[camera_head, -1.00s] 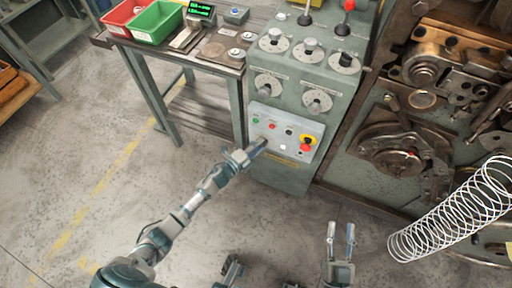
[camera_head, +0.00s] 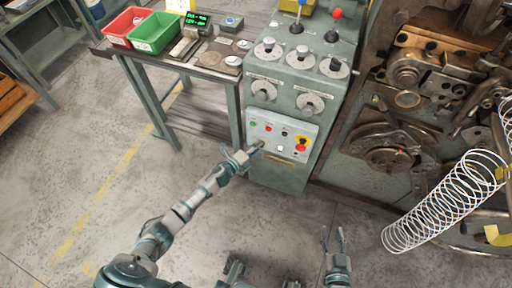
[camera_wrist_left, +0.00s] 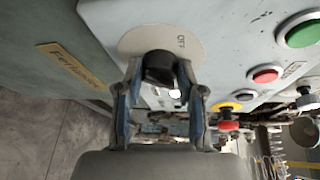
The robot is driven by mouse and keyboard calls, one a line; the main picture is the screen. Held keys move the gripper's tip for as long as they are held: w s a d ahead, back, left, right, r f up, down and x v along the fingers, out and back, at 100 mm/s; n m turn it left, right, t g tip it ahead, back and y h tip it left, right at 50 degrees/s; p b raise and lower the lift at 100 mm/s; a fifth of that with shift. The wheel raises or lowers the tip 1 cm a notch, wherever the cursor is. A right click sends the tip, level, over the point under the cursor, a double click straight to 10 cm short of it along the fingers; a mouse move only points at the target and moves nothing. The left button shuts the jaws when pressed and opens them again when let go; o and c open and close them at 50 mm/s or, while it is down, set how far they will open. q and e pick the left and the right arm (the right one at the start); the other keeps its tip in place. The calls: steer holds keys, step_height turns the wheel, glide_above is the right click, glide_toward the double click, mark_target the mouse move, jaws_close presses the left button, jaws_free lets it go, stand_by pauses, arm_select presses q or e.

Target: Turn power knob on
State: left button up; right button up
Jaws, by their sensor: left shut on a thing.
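The power knob (camera_wrist_left: 158,68) is a black knob on a pale round plate marked "OFF" in the left wrist view. My left gripper (camera_wrist_left: 157,82) is shut on it, one finger on each side. In the head view my left gripper (camera_head: 252,150) is at the lower left of the control panel (camera_head: 290,124) and hides the knob. My right gripper (camera_head: 332,238) is low over the floor, away from the panel, its two fingers apart with nothing seen between them.
The panel carries a green button (camera_head: 253,123), a red button (camera_head: 268,129) and a red emergency stop (camera_head: 301,146) on yellow. A large wire spring (camera_head: 440,205) stands at the right. A workbench with a red bin (camera_head: 124,24) and green bin (camera_head: 155,32) is at the left.

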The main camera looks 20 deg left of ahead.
arm_select(q)
steer(key=shift+s+d+f, duration=0.1)
steer(key=shift+s+f, duration=0.1)
steer(key=shift+f, duration=0.15)
steer(key=o, duration=0.9)
steer(key=shift+c, duration=0.2)
steer(key=shift+o, duration=1.4)
steer(key=shift+w+r, duration=0.1)
steer(key=shift+w, duration=0.05)
steer(key=v, duration=1.2)
